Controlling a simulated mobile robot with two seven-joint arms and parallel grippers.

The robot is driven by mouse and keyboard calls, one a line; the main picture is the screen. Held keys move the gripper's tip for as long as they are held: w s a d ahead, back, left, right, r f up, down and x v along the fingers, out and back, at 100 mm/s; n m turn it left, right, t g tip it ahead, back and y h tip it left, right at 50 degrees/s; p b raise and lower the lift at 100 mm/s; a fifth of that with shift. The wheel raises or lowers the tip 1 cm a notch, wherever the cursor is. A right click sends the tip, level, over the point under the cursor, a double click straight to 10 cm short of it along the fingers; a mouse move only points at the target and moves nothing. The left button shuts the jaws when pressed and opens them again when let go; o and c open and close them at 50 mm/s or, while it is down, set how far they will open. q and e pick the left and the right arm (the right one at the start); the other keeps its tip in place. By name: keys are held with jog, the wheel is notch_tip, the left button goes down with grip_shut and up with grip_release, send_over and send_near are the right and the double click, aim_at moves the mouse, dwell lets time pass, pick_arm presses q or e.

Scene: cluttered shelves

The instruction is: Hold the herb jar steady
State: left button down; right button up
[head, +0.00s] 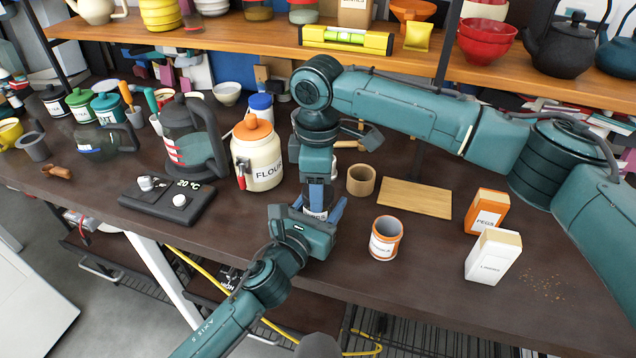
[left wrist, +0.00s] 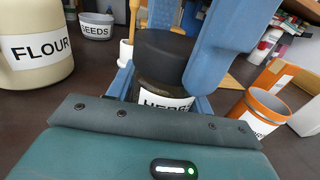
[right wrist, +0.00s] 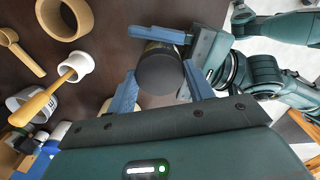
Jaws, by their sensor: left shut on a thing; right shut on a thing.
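The herb jar (head: 315,212) is mostly hidden between my two grippers at the table's front middle. In the left wrist view it shows a dark body, black lid (left wrist: 164,57) and white label (left wrist: 167,104). It looks upright; its base is hidden. My left gripper (head: 320,215) comes from the front and is shut around the jar's body. My right gripper (head: 318,193) comes down from above and is shut on its upper part. The right wrist view shows the round black lid (right wrist: 160,70) between my right gripper's blue fingers.
The flour jar (head: 257,155) and a scale (head: 168,200) stand to the left. A wooden ring (head: 361,180), orange canister (head: 385,238) and wooden board (head: 415,197) are close on the right. The pegs box (head: 487,211) and a white box (head: 493,257) stand farther right.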

jog(key=m, duration=0.6)
jog(key=shift+m, duration=0.3)
jog(key=o, duration=1.1)
jog(key=shift+o, duration=0.2)
notch_tip(320, 180, up, 12)
pick_arm(q)
jog(key=c, duration=0.5)
grip_release()
